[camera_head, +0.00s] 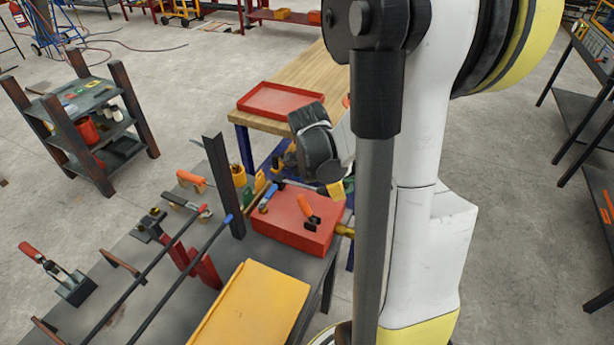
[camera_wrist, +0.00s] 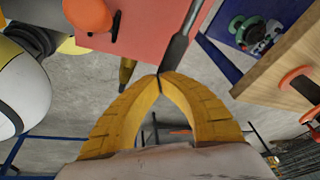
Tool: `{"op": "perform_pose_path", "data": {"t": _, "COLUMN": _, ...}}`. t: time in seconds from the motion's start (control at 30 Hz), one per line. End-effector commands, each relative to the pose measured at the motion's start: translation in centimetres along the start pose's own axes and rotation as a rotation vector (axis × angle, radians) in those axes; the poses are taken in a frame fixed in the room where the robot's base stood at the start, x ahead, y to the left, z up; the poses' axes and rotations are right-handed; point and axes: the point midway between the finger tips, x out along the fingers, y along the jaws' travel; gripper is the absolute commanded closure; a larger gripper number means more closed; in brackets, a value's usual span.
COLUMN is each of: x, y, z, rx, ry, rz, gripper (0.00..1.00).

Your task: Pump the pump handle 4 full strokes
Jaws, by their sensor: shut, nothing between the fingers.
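A red box-shaped unit (camera_head: 285,232) lies on the near dark table, with an orange-gripped lever (camera_head: 306,207) on top and a brass fitting (camera_head: 344,230) at its right side. The wrist view shows its red surface (camera_wrist: 140,30), the orange grip (camera_wrist: 88,14) and the brass fitting (camera_wrist: 126,70). A grey metal bar (camera_wrist: 182,42) runs along the box edge towards my fingertips; I cannot tell whether it is the pump handle. My gripper (camera_wrist: 159,76) is shut and empty, its tips close to the bar's end. In the head view my gripper (camera_head: 336,190) is partly hidden behind my arm.
A wooden workbench (camera_head: 308,80) with a red tray (camera_head: 280,99) stands behind. A dark upright post (camera_head: 224,185), clamps and a yellow case (camera_head: 250,308) crowd the near table left of the box. Open concrete floor (camera_head: 510,190) lies at the right.

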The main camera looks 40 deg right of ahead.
Motion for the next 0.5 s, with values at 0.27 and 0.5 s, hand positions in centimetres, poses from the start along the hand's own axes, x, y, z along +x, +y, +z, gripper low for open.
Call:
{"op": "perform_pose_path", "data": {"t": 0.27, "x": -0.5, "y": -0.1, "z": 0.0, "rx": -0.001, "ry": -0.001, "rz": -0.001, "gripper": 1.00}}
{"op": "perform_pose_path", "data": {"t": 0.5, "x": -3.7, "y": -1.0, "z": -0.1, "rx": -0.002, "ry": -0.001, "rz": -0.001, "gripper": 1.00}}
